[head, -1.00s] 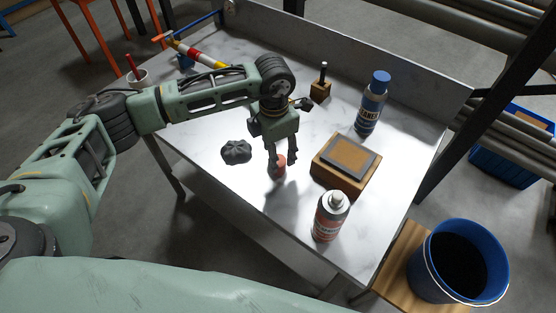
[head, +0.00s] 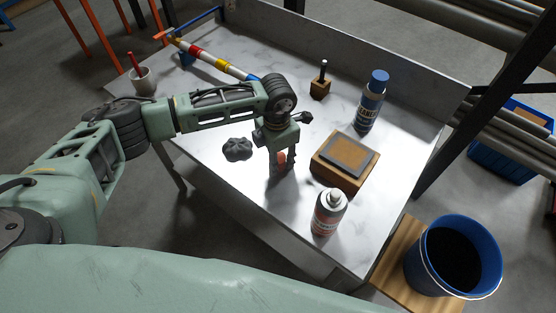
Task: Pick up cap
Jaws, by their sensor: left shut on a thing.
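The small red-orange cap (head: 282,158) is at the middle of the metal table in the head view. My left gripper (head: 282,165) points down from above and is shut on the cap, with a finger on either side. The fingers hide part of the cap. It looks slightly raised off the tabletop, with a dark shadow or reflection below, but the gap is hard to judge. My right gripper is not in view.
A dark lumpy piece (head: 237,149) lies left of the gripper. A wooden block with a grey pad (head: 345,163) stands right of it. A red-and-white bottle (head: 328,213) stands in front, a blue-capped bottle (head: 371,102) behind. A blue bucket (head: 453,256) stands at right.

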